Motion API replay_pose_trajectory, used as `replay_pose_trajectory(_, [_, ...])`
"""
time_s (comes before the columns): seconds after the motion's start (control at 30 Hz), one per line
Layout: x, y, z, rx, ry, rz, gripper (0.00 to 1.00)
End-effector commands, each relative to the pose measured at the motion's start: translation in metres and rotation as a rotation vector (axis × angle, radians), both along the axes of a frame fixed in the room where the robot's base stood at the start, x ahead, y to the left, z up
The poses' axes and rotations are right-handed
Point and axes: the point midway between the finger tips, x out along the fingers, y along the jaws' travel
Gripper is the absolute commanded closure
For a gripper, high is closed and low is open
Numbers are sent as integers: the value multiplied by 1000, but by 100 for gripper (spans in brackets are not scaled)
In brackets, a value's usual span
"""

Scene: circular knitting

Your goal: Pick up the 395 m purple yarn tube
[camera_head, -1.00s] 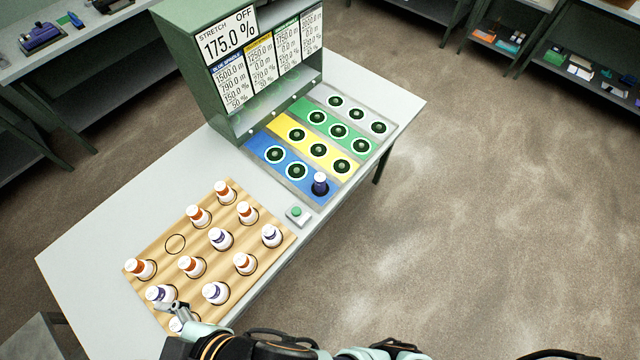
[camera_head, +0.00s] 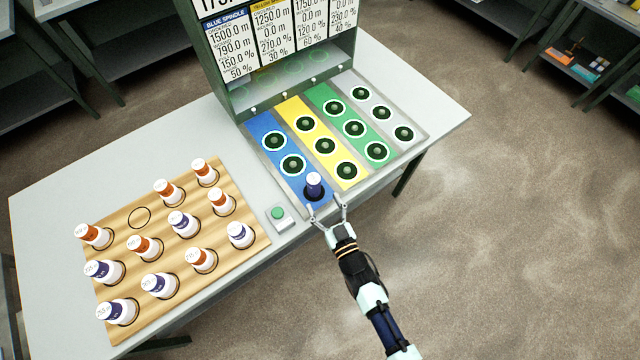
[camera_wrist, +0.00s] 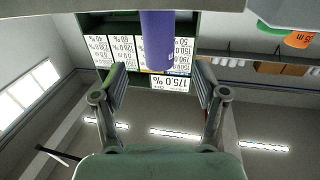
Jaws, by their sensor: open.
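A dark purple yarn tube (camera_head: 314,185) stands upright on the front position of the blue strip (camera_head: 262,124). It also shows in the wrist view (camera_wrist: 157,42), beyond my fingers and between their lines. My gripper (camera_head: 327,212) is open and empty, just in front of this tube, its fingers pointing toward it. Several white tubes with purple bands, such as one purple-banded tube (camera_head: 184,224), stand on the wooden board (camera_head: 121,241) at left. The length labels are too small to read, so I cannot tell which tube is 395 m.
Several orange-banded tubes, such as one orange-banded tube (camera_head: 168,192), share the board, which has one empty ring (camera_head: 139,218). A green button box (camera_head: 279,217) sits between board and strips. A green cabinet with display panels (camera_head: 231,46) stands behind. The other visible spindles are bare.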

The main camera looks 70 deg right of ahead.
Motion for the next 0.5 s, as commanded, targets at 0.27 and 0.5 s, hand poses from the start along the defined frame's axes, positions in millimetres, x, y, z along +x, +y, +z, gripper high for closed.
replay_pose_trajectory(0.27, [19, -20, 3, -1, -1, 3, 28])
replay_pose_trajectory(0.5, [34, -44, 10, -3, -1, 2, 28])
